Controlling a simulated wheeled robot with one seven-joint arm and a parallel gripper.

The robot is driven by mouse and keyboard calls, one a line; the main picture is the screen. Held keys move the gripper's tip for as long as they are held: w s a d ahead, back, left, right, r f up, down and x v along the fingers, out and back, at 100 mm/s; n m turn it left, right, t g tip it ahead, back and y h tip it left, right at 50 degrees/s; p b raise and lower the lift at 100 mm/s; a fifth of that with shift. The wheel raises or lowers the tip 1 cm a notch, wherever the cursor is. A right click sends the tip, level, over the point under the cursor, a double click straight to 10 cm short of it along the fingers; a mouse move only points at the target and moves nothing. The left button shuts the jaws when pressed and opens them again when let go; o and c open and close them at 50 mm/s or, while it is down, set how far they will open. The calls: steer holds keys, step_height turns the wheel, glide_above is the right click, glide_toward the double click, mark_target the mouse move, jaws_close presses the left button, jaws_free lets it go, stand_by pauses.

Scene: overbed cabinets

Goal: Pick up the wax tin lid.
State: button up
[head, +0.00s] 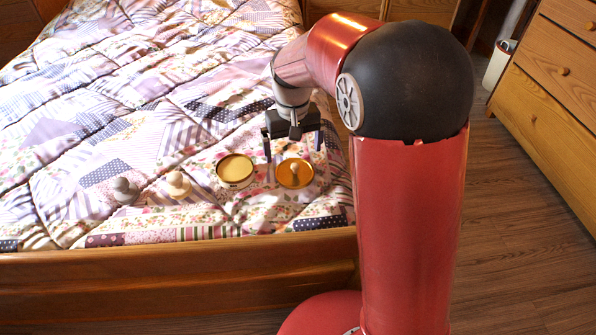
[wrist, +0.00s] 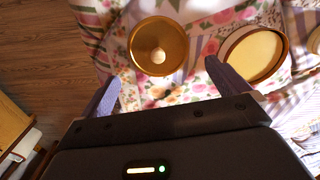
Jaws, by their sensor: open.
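The wax tin lid appears to be the round gold piece with a raised rim and a small pale knob at its middle (head: 306,179); it lies on the quilt near the foot of the bed. It also shows at the top of the wrist view (wrist: 138,58). A round tin of pale yellow wax (head: 235,169) lies apart to its left, and at right in the wrist view (wrist: 254,54). My gripper (head: 293,148) is open and empty above and just behind the lid. In the wrist view its fingers (wrist: 165,82) are spread, with the lid ahead of the gap.
The wooden footboard (head: 180,275) runs along the near edge. Wooden drawers (head: 550,80) stand at right, across open floor.

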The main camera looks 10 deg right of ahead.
mark_target(294, 164)
step_height(294, 164, down, 6)
steer(key=shift+f, duration=0.1)
steer(key=c, duration=0.7)
